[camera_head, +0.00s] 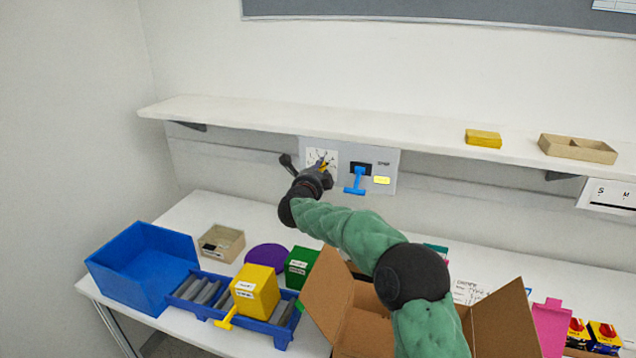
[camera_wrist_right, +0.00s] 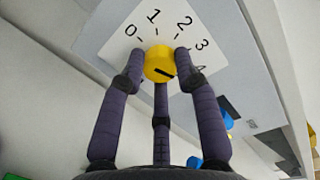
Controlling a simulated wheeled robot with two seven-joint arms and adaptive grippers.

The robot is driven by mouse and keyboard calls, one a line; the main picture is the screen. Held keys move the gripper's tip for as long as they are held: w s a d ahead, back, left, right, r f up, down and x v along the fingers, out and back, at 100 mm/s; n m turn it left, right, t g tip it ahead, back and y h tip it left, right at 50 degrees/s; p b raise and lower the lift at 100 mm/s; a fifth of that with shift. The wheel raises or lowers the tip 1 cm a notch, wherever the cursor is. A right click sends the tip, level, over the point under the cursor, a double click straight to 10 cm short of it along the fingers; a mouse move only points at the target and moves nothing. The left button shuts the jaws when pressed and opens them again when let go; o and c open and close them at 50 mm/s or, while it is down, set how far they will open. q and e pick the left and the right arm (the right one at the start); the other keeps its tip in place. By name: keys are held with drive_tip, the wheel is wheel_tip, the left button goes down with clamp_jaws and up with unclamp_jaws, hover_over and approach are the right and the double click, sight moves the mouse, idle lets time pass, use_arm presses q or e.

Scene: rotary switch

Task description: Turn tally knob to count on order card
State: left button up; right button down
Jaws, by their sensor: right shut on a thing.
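The tally knob (camera_wrist_right: 158,63) is yellow with a short black mark low on its face. It sits on a white dial plate (camera_wrist_right: 128,28) where 0, 1, 2, 3 and part of a 4 show. In the head view my right gripper (camera_head: 322,170) is at the wall panel (camera_head: 345,150), largely covering the dial. A white card with handwriting (camera_head: 470,290), perhaps the order card, lies behind the open carton; its count is not readable. My left gripper is not in view.
A blue lever (camera_head: 355,181) sits right of the dial. A shelf (camera_head: 380,125) runs above the panel. On the table are a cardboard carton (camera_head: 335,300), a blue bin (camera_head: 145,270), a blue tray with a yellow box (camera_head: 256,292), and a green box (camera_head: 300,266).

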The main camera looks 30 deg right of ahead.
drive_tip(key=shift+s+d+f+m+b, duration=0.1)
drive_tip(key=shift+d+m+b, duration=0.05)
drive_tip(key=shift+m+b, duration=2.25)
drive_tip(key=c, duration=0.9)
unclamp_jaws()
drive_tip(key=shift+d, duration=0.1)
drive_tip(key=shift+t, duration=0.3)
drive_tip(key=shift+s+a, duration=0.2)
drive_tip(key=shift+a, duration=0.15)
drive_tip(key=v, duration=1.1)
drive_tip(key=shift+a, duration=0.15)
